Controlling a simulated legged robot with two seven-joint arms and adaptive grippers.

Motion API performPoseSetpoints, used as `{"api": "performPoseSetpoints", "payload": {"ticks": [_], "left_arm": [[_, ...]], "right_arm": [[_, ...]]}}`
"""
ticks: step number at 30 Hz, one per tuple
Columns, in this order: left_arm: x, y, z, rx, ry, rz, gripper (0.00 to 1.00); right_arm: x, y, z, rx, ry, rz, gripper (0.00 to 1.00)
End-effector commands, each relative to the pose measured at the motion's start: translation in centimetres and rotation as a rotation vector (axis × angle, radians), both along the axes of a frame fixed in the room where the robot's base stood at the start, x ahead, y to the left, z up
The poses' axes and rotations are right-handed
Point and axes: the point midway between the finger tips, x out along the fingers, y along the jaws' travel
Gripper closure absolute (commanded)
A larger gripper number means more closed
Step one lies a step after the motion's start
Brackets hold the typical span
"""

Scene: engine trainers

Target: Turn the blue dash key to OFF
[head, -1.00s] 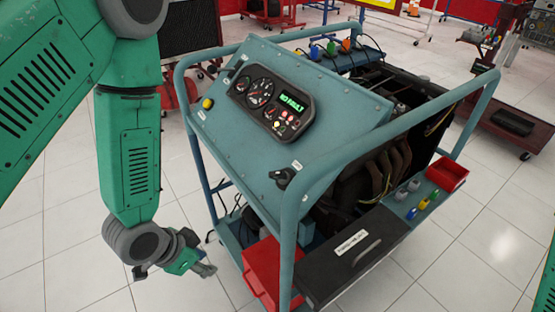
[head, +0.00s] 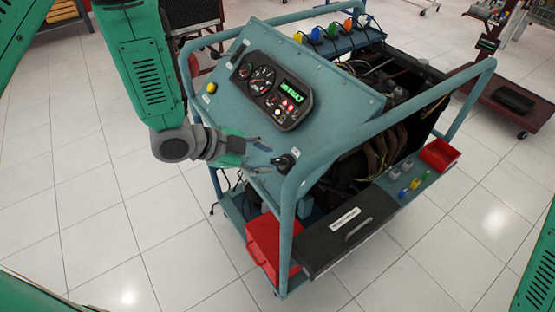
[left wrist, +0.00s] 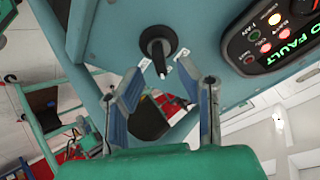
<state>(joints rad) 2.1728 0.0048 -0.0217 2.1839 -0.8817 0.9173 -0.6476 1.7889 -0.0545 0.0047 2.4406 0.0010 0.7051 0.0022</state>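The dash key (head: 285,160) is a dark key switch low on the sloping blue-grey dash panel (head: 228,107); it looks black, not blue. The left wrist view shows the key (left wrist: 158,48) from close by, its grip pointing down the picture toward my fingers. My left gripper (head: 260,155) is just left of the key in the head view. Its two fingers (left wrist: 163,72) are spread apart with nothing between them, their tips near the key's lower end. I cannot tell whether they touch it. My right gripper is out of view.
The gauge cluster (head: 270,90) with a green display and lit red lamps sits above the key. A tubular frame rail (head: 290,205) runs close to the right of the key. A red bin (head: 265,245) and a black drawer (head: 350,232) are below. Open floor lies left.

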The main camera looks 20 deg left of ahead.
Motion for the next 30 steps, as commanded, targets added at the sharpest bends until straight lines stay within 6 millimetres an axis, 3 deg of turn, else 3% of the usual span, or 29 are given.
{"api": "performPoseSetpoints", "payload": {"ticks": [9, 19, 20, 22, 30], "left_arm": [[2.0, -2.3, -2.5, -0.001, 0.001, 0.001, 0.69], [2.1, -2.6, -2.6, -0.001, 0.001, 0.001, 0.69], [2.1, -2.6, -2.6, -0.001, 0.001, 0.001, 0.76], [2.1, -2.5, -2.6, 0.000, 0.001, 0.001, 1.00], [2.1, -2.5, -2.6, -0.003, 0.003, 0.006, 1.00]], "right_arm": [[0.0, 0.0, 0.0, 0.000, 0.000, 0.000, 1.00], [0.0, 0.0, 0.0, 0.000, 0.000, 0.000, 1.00], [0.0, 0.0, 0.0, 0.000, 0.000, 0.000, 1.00], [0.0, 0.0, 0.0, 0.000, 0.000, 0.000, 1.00], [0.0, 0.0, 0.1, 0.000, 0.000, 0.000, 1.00]]}}
